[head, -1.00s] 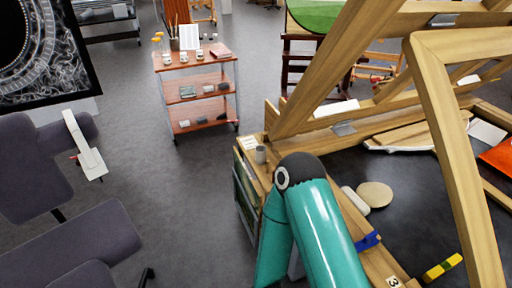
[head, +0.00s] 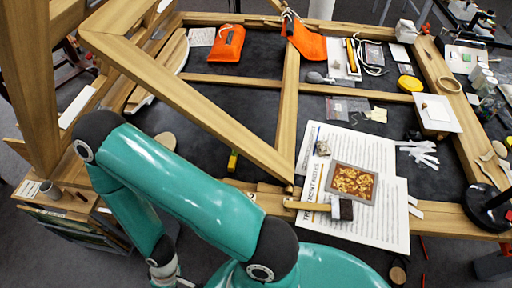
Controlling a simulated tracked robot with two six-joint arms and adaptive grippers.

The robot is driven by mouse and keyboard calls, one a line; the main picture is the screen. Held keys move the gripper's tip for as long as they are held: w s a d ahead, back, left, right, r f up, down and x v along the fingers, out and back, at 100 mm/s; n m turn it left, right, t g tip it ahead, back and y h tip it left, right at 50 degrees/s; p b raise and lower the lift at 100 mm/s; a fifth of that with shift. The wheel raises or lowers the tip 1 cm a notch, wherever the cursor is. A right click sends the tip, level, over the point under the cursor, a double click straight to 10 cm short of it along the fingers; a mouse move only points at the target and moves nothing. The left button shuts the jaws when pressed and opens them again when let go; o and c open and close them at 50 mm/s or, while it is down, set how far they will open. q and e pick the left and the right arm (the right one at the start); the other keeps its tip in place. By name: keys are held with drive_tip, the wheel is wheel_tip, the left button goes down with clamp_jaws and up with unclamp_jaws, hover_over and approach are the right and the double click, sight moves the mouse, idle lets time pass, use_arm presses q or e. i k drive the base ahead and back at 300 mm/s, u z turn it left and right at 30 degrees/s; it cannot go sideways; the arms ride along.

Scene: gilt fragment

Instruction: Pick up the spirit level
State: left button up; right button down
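A small yellow block with dark marks (head: 232,161), which may be the spirit level, lies on the dark surface inside the wooden frame. I cannot see the fingers of my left gripper. My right gripper is outside the picture.
A diagonal wooden beam (head: 190,92) rises over the table beside the yellow block. Printed sheets (head: 385,225) carry a gilt panel (head: 352,184) and a brush (head: 340,209). Orange pouches (head: 228,44) lie at the back. Small tools and jars crowd the right side.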

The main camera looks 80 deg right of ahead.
sight(234, 156)
drive_tip(key=z, duration=1.45)
drive_tip(key=k, duration=0.75)
drive_tip(key=z, duration=0.6)
